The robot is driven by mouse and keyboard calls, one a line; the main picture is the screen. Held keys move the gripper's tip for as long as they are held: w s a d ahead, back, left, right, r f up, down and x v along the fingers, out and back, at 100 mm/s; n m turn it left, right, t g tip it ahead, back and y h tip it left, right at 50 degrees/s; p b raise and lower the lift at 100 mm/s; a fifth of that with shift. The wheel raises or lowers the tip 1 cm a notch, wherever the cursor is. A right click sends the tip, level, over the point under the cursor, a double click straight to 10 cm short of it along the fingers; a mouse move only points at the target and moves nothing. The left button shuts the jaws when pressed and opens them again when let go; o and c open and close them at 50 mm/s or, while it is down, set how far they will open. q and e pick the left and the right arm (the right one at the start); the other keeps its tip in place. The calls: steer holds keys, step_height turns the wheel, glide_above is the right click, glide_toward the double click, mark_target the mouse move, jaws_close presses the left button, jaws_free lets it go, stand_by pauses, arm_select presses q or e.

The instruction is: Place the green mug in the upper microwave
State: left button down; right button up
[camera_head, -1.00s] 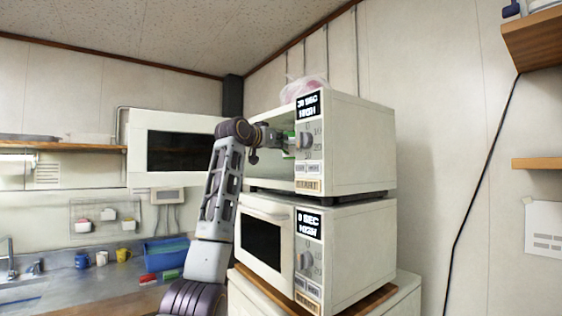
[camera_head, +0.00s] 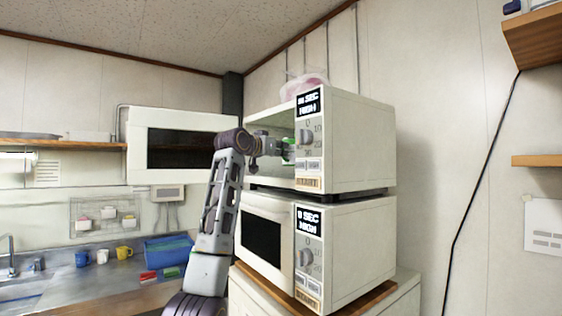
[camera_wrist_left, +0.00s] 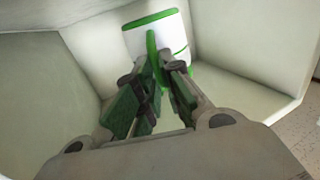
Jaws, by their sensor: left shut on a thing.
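The upper microwave (camera_head: 355,142) stands on the lower one, with its door (camera_head: 138,150) swung wide open to the left. My left arm reaches into its opening. In the left wrist view, my left gripper (camera_wrist_left: 155,62) is shut on the handle of the green mug (camera_wrist_left: 176,38), which has a white body with a green rim and base. The mug is inside the cavity, close to the walls; I cannot tell whether it touches the floor. In the head view, only a sliver of green shows (camera_head: 288,150) past the gripper. My right gripper is not in view.
The lower microwave (camera_head: 355,250) is closed beneath. A pink translucent item (camera_head: 303,84) sits on top of the upper microwave. A counter at the left holds a blue bin (camera_head: 168,249) and a yellow mug (camera_head: 124,252). The open door stands left of my arm.

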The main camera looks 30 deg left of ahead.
mark_target(285, 160)
arm_select(q)
steer(key=shift+f, duration=1.25)
steer(key=shift+w+f, duration=0.1)
steer(key=shift+f, duration=0.25)
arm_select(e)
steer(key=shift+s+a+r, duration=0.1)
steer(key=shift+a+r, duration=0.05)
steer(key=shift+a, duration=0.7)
arm_select(q)
steer(key=shift+d+f, duration=0.1)
steer(key=shift+f, duration=0.1)
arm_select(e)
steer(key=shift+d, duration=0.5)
arm_select(q)
steer(key=c, duration=2)
jaws_free()
steer(key=shift+w+f, duration=0.1)
steer(key=shift+f, duration=0.05)
steer(key=o, duration=0.5)
steer(key=shift+c, duration=0.2)
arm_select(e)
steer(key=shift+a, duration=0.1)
